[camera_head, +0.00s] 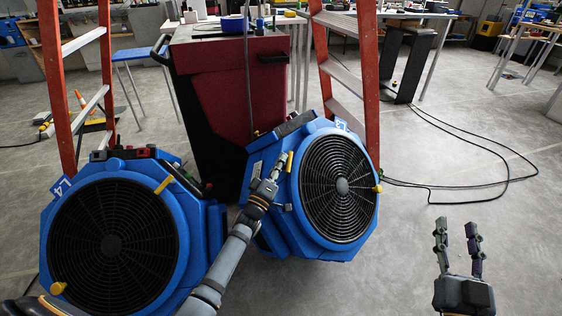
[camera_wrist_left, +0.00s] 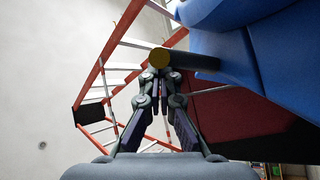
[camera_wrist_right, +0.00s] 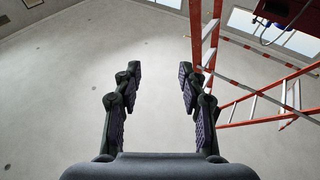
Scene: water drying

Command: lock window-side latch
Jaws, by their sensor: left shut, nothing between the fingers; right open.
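Two blue fans with round black grilles stand on the floor: a left fan (camera_head: 196,214) and a right fan (camera_head: 262,190). The right fan has a yellow latch (camera_head: 289,162) on its left side and another yellow latch (camera_head: 377,188) on its right edge. My left gripper (camera_head: 279,162) is shut and empty, right beside the left-side latch; contact cannot be told. In the left wrist view, a round yellow end (camera_wrist_left: 159,58) lies just beyond the fingertips (camera_wrist_left: 161,88). My right gripper (camera_head: 458,228) is open and empty over bare floor, far from the fans.
The left fan has yellow latches (camera_head: 164,185) too. A red and black tool cart (camera_head: 225,75) stands behind the fans. Orange ladder legs (camera_head: 355,70) rise behind on both sides. A black cable (camera_head: 470,187) lies on the floor at right. The right foreground floor is clear.

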